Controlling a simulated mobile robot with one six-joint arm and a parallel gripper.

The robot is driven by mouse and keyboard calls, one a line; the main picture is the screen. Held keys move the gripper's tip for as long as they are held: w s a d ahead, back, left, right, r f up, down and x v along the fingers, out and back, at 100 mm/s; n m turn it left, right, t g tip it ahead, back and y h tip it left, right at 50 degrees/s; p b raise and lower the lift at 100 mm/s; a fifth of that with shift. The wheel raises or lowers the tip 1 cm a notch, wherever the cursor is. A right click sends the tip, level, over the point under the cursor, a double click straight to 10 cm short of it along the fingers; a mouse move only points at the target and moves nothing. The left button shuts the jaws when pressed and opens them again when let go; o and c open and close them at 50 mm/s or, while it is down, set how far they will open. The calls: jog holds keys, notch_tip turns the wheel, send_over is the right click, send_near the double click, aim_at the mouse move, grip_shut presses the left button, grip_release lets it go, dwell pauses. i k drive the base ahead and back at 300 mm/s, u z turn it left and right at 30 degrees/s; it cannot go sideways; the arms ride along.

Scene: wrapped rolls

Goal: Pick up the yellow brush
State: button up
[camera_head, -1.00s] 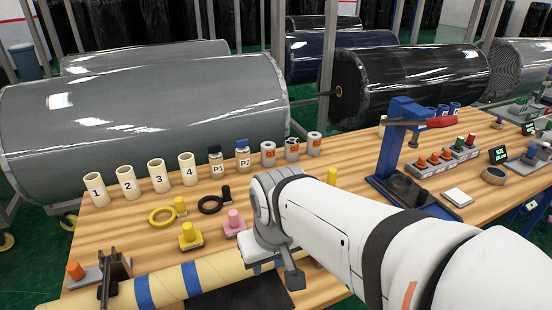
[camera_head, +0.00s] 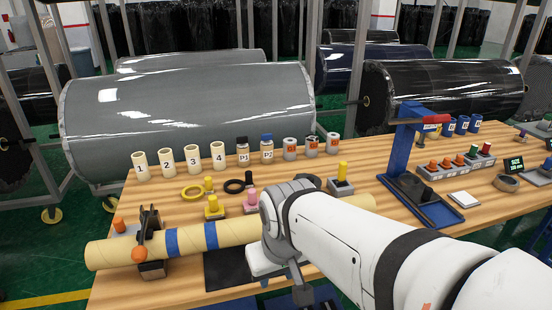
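Several yellow pieces are on the wooden table, and I cannot tell for sure which is the brush. A yellow-handled piece (camera_head: 213,207) stands upright left of my arm, beside a pink one (camera_head: 249,200). Another upright yellow handle (camera_head: 343,172) on a grey base stands behind my arm, to its right. A smaller yellow piece (camera_head: 208,185) stands by a yellow ring (camera_head: 192,192). My gripper (camera_head: 285,272) is at the arm's lower left end, over the front of the table near a cardboard tube. Its fingers are not clear, and I see nothing held.
The cardboard tube (camera_head: 120,254) with blue bands lies along the table's front, above a black mat (camera_head: 228,272). Numbered cups (camera_head: 166,162) and labelled jars (camera_head: 243,151) line the back. A blue press (camera_head: 402,150) stands right. Big wrapped rolls (camera_head: 190,105) are behind.

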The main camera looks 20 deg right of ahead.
aim_at(340, 182)
jog(key=u, duration=1.85)
jog(key=k, duration=1.75)
jog(key=z, duration=1.95)
jog(key=i, duration=1.05)
jog(key=z, duration=0.1)
